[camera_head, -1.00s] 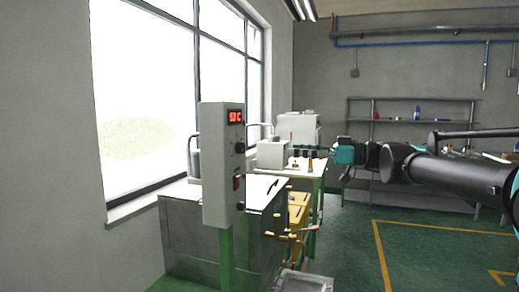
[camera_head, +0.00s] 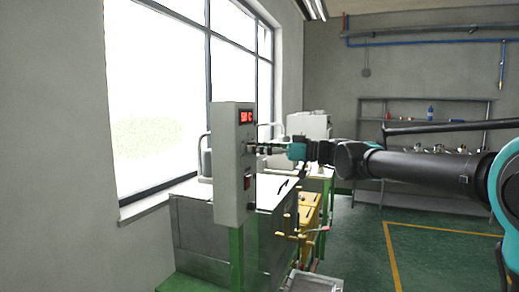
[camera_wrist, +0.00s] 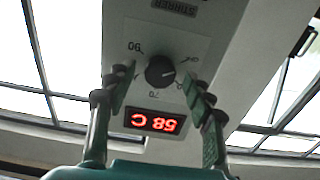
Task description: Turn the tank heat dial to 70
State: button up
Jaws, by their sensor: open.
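The heat dial (camera_wrist: 160,71) is a round black knob on a grey control box (camera_head: 227,170). Numbers are marked around it in the wrist view. The red display (camera_wrist: 153,121) appears upside down there and seems to read 58 C; it also shows in the head view (camera_head: 246,117). My gripper (camera_head: 258,149) is at the box's front face in the head view, just below the display. In the wrist view its open fingers (camera_wrist: 160,100) are on either side of the dial, with visible gaps. In the head view the fingers hide the dial.
The box stands on a green post (camera_head: 236,258) beside a grey metal tank (camera_head: 190,230). Yellow equipment (camera_head: 308,212) with handles stands to the right. The floor further right is clear.

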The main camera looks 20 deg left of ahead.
jog(key=shift+a, duration=0.1)
jog(key=shift+c, duration=0.4)
jog(key=c, duration=1.1)
jog(key=shift+m, duration=0.4)
jog(key=shift+w+f+m, duration=0.1)
jog(key=shift+m, duration=11.4)
